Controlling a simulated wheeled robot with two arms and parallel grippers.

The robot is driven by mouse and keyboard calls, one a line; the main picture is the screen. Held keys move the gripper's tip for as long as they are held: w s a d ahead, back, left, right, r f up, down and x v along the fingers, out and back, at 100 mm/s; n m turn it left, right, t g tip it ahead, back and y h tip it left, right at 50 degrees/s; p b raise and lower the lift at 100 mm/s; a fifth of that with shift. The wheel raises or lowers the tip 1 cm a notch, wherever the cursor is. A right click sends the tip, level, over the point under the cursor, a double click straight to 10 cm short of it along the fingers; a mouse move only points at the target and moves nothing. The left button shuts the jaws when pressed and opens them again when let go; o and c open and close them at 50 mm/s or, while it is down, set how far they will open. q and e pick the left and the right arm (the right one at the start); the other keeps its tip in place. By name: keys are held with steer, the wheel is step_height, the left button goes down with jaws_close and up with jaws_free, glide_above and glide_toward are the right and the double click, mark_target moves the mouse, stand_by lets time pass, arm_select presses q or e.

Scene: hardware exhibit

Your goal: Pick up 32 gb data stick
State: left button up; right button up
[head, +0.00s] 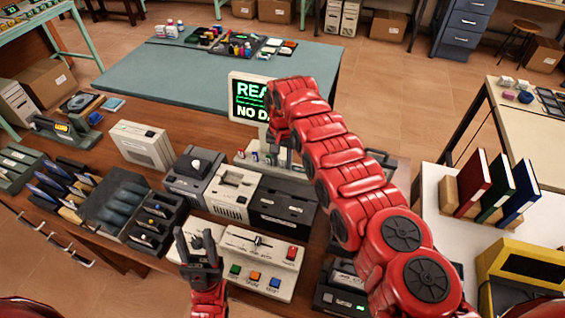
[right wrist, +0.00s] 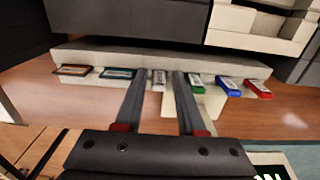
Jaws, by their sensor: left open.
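A pale rack holds a row of small sticks and cards; it shows in the right wrist view (right wrist: 100,57) and below the sign in the head view (head: 243,161). In the right wrist view a white stick (right wrist: 159,80) sits in the rack between the fingers of my right gripper (right wrist: 160,78), with gaps on both sides. A green stick (right wrist: 195,84), a blue stick (right wrist: 229,86) and a red stick (right wrist: 259,89) are to its right. Their labels are too small to read. My left gripper (head: 198,243) is open and empty above a white control panel.
The control panel (head: 262,243) has coloured buttons and a slider. Grey and white devices (head: 232,192) and dark trays (head: 115,205) crowd the wooden bench.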

jaws_close()
